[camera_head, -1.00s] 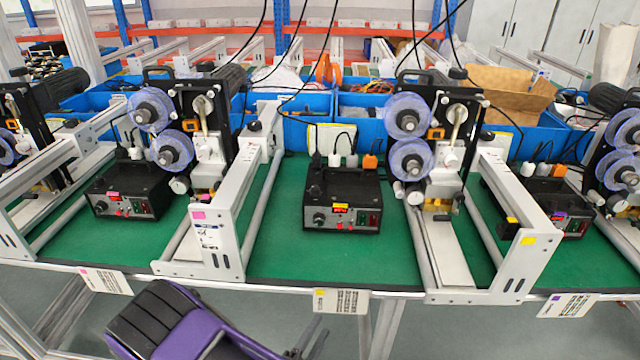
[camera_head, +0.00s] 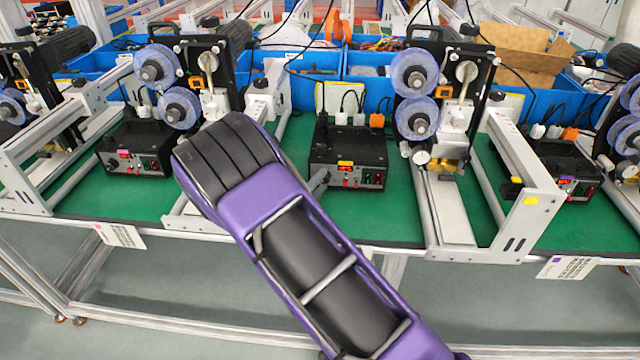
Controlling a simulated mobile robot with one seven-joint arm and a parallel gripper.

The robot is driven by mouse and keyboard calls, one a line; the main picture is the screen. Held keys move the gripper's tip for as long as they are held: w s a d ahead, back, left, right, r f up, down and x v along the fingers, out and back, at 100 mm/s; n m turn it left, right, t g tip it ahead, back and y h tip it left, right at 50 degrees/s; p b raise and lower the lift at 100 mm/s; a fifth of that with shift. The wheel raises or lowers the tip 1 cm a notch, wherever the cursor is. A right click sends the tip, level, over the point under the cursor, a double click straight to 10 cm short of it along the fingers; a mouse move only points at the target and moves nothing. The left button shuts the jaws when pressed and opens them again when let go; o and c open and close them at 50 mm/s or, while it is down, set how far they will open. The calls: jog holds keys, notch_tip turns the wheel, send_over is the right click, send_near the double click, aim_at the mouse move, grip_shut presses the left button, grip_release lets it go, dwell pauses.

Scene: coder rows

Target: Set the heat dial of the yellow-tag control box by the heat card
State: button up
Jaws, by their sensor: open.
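The yellow-tag control box (camera_head: 348,148) is black and stands on the green bench top in the middle, with a yellow tag (camera_head: 345,163) on its upper front edge. Its front has a small lit red display, red buttons and switches on the right. The heat dial at the front's left end is not clear, and a grey part shows close to it. My purple arm (camera_head: 282,225) crosses the picture from lower right to upper left, left of this box. My gripper cannot be made out. The yellow-tagged card on the bench's front edge is hidden behind my arm.
Similar black boxes stand left (camera_head: 138,145) and right (camera_head: 562,165). A machine with blue reels (camera_head: 415,95) stands right of the middle box. White frames (camera_head: 520,215) flank the work places. Cards hang at left (camera_head: 120,236) and right (camera_head: 568,267). Blue bins line the back.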

jog(key=shift+w, duration=0.1)
grip_shut()
